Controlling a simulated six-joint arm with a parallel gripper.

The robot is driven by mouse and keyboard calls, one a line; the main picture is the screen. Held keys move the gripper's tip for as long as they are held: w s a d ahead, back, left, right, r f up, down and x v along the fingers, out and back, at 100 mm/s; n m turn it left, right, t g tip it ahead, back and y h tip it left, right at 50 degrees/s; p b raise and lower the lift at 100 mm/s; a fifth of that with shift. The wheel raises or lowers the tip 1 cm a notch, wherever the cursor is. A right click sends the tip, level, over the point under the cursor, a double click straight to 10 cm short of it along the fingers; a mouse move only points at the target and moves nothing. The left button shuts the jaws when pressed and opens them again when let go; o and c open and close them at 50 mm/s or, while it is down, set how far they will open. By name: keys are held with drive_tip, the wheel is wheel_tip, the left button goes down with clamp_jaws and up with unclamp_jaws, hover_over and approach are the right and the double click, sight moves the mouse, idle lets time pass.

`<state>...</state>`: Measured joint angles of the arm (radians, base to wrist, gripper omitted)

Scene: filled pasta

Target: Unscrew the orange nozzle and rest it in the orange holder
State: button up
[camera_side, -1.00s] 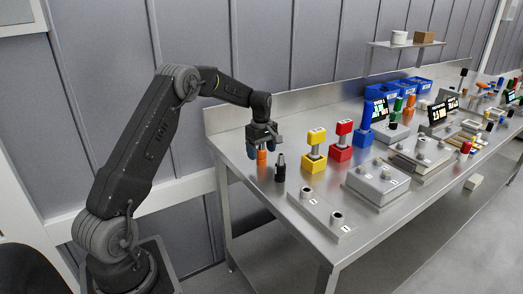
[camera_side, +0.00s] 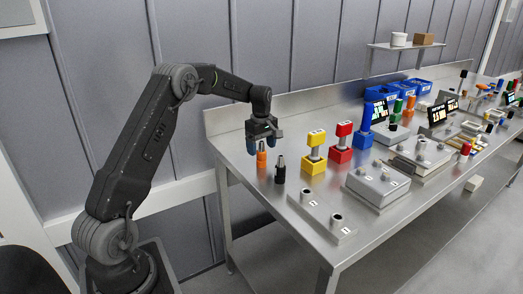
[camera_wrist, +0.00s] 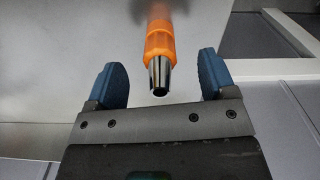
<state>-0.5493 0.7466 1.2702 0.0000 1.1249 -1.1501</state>
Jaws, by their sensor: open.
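The orange nozzle (camera_side: 262,159) stands upright near the left end of the steel bench. In the wrist view the orange nozzle (camera_wrist: 159,42) shows a ridged orange body and a bare metal tip. My gripper (camera_side: 262,147) is above it in the side view. In the wrist view my gripper (camera_wrist: 162,70) is open, with one blue finger on each side of the nozzle and a visible gap to both. No orange holder can be made out with certainty. The nozzle's far end is blurred in the wrist view.
A black nozzle-like piece (camera_side: 280,170) stands close to the right. A grey plate with two sockets (camera_side: 321,216) lies near the front edge. Yellow (camera_side: 314,160) and red (camera_side: 340,151) blocks with posts stand further right. Blue bins (camera_side: 390,91) are behind.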

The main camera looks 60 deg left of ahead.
drive_tip(key=shift+r, duration=2.4)
wheel_tip(320, 180, up, 13)
drive_tip(key=s+d+r+m+t, duration=0.1)
drive_tip(key=s+d+r+m, duration=0.15)
drive_tip(key=d, duration=0.25)
drive_tip(key=s+d+r+m, duration=0.2)
drive_tip(key=d+r+m, duration=0.1)
drive_tip(key=d, duration=0.3)
drive_tip(key=s+d+m+t, duration=0.2)
drive_tip(key=s+d+m, duration=0.3)
drive_tip(key=s+d, duration=0.3)
drive_tip(key=s+d+f+m+t, duration=0.1)
drive_tip(key=s+d+f+m, duration=0.3)
drive_tip(key=s, duration=0.4)
drive_tip(key=s+d+f+m+t, duration=0.1)
drive_tip(key=s+d+f+m, duration=0.4)
drive_tip(key=s+d, duration=0.1)
drive_tip(key=shift+s+t, duration=0.3)
drive_tip(key=shift+s, duration=0.55)
